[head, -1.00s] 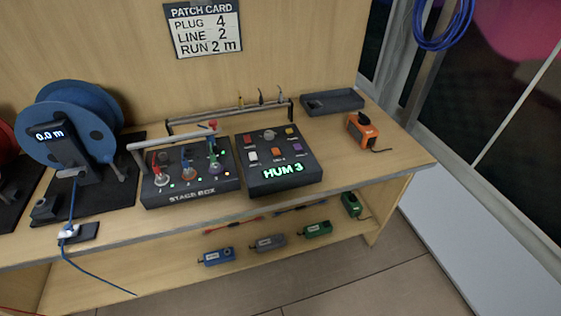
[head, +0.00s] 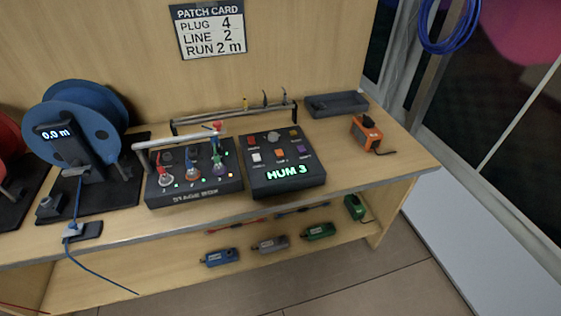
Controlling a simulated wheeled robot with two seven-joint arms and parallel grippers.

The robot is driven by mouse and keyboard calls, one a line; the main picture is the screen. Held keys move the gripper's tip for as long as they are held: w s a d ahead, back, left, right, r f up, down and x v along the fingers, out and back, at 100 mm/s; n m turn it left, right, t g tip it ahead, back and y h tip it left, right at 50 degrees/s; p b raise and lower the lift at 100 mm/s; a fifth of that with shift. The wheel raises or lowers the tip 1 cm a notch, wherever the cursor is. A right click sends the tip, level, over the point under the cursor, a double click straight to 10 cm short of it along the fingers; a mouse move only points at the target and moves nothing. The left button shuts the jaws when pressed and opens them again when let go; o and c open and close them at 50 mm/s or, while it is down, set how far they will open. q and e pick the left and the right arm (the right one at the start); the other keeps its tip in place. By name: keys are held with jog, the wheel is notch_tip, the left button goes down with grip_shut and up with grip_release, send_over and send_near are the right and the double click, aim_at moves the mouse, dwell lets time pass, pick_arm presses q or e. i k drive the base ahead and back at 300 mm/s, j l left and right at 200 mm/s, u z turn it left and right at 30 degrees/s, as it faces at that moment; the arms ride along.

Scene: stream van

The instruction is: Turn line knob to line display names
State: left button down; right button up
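A dark control box (head: 283,163) stands on the bench in the middle. A round grey knob (head: 273,136) sits near its back edge, among several coloured buttons. The green lit display (head: 289,171) on its front reads "HUM 3". I cannot make out which way the knob points. The patch card (head: 209,29) on the back panel reads plug 4, line 2, run 2 m. Neither of my grippers is in the head view, and nothing touches the knob.
A blue cable reel (head: 70,130) reads "0.0 m". An orange device (head: 366,131) and an empty grey tray (head: 336,104) are on the right. Several small boxes lie on the lower shelf.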

aim_at(272, 136)
jog(key=i+l, duration=0.25)
jog(key=i, duration=0.25)
jog(key=i+l, duration=0.2)
jog(key=i, duration=0.25)
